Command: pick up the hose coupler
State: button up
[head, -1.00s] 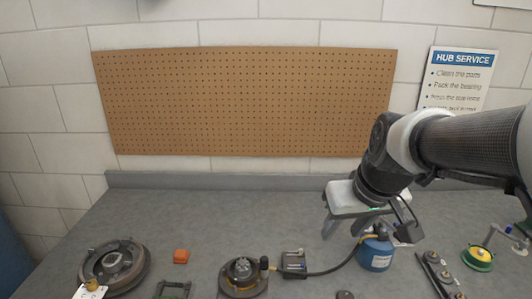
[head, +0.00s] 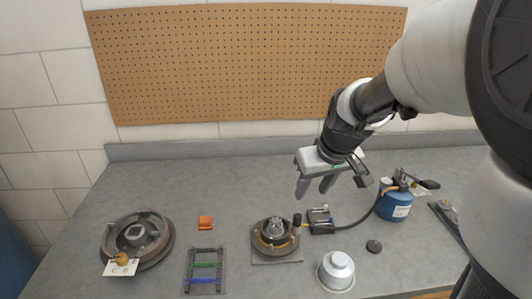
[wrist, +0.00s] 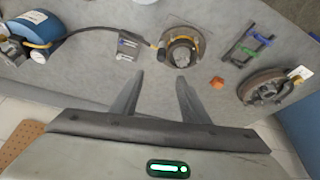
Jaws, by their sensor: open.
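A dark hose (head: 357,222) runs left from a blue can (head: 396,207) to a grey block (head: 321,221). What seems to be the hose coupler is the small dark end piece (head: 297,220) between this block and a round hub (head: 273,236); its join to the hose is unclear. It also shows dark beside the hub in the wrist view (wrist: 162,51). My gripper (head: 314,191) is open and empty, above the bench and behind the block and end piece. In the wrist view its fingers (wrist: 160,78) point toward the hub and block, apart from both.
A large wheel hub (head: 137,240) with a tag stands at left. An orange block (head: 205,223) and a rack with green and blue bars (head: 205,268) lie nearby. A metal cup (head: 336,270) and dark puck (head: 374,246) stand in front. The back middle of the bench is clear.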

aim_at(298, 216)
jog(key=b+x, duration=0.1)
jog(key=x, duration=1)
jog(key=shift+f, duration=0.25)
jog(key=x, duration=0.5)
jog(key=shift+a+f, duration=0.15)
grip_shut()
notch_tip(298, 216, up, 10)
jog(key=shift+p, duration=0.6)
jog(key=shift+r+p, duration=0.9)
jog(key=shift+r, duration=0.8)
